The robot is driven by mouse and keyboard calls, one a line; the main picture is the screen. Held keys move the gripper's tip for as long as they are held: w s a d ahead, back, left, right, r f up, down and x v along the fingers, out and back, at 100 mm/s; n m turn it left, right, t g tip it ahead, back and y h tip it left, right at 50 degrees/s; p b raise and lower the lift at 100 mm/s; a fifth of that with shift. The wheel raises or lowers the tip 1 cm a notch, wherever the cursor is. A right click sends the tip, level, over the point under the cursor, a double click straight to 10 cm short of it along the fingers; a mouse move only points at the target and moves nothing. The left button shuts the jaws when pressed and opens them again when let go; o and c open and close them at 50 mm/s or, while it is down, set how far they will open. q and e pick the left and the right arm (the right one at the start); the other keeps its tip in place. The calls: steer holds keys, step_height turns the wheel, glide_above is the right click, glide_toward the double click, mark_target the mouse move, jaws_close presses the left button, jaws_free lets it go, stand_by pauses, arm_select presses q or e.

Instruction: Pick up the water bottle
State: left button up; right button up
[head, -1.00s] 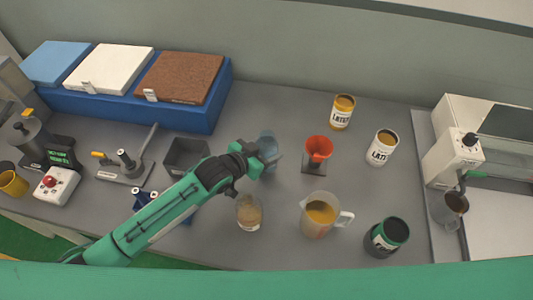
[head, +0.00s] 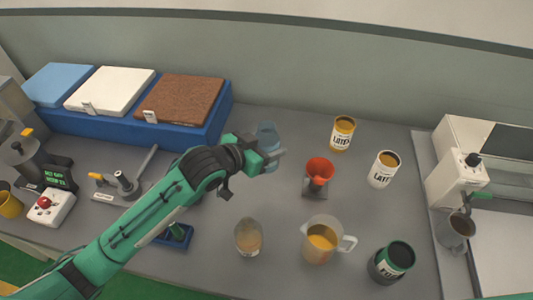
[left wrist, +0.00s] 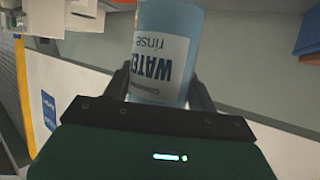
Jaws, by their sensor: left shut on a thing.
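The water bottle (head: 267,136) is a clear blue bottle with a white label reading "WATER rinse". My left gripper (head: 272,158) is shut around it in the middle of the head view. In the left wrist view the bottle (left wrist: 166,50) stands between the two dark fingers of the gripper (left wrist: 160,90), its label upside down in the picture. The bottle appears held above the grey bench. Its lower part is partly hidden by the gripper. My right gripper is not in view.
A red funnel on a stand (head: 318,172) is just right of the gripper. A beaker (head: 248,238), a measuring jug (head: 320,243) and several cans are nearby. A blue platform (head: 195,132) with blue, white and brown slabs is at the back left.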

mark_target(260, 132)
arm_select(q)
steer(key=shift+r+b, duration=0.3)
steer(key=shift+r, duration=2.4)
